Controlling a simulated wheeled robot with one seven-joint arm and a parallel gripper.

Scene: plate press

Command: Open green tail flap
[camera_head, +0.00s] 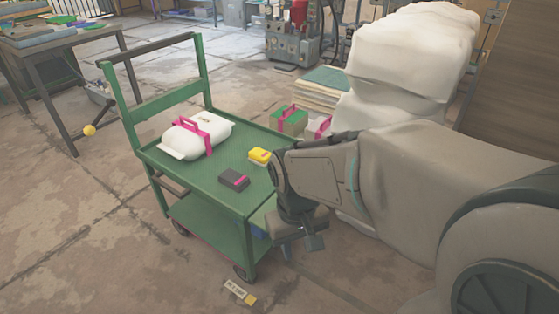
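A green cart (196,105) with a tall frame at its far left end, a top tray and a lower shelf stands in the middle. Its near right end lies by my gripper (308,240). My gripper hangs low in front of that end, and my arm hides part of the cart's right side. I cannot make out a separate green tail flap; a panel at that end may be partly hidden behind my gripper. Whether my gripper touches the cart is unclear. Its fingers are seen from the side, so their opening does not show.
A green box (289,121) stands behind. A small label (240,292) lies on the floor. The floor at front left is clear.

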